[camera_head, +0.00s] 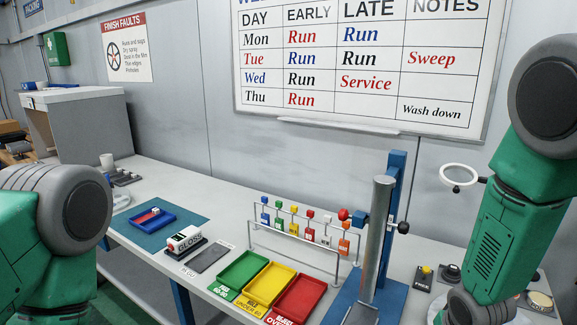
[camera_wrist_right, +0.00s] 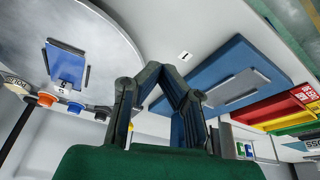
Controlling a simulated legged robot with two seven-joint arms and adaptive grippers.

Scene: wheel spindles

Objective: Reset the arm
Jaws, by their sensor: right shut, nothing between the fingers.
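My right arm (camera_head: 500,215) comes down along the right edge of the head view, bent, with its lower end running out of the bottom. Its fingers do not show there. In the right wrist view my right gripper (camera_wrist_right: 158,70) has its two dark fingers meeting at the tips, shut and empty. A blue stand (camera_head: 394,190) with a steel column (camera_head: 378,235) stands left of the right arm. It carries a red ball and a black knob at its sides. My left arm (camera_head: 50,225) shows at the left edge; its gripper is out of view.
Green (camera_head: 240,271), yellow (camera_head: 268,287) and red (camera_head: 299,301) trays lie in front of a wire rack (camera_head: 300,247) hung with coloured pieces. A gloss gauge (camera_head: 184,240) and a blue tray (camera_head: 152,219) are further left. A white ring (camera_head: 458,186) stands beside my right arm.

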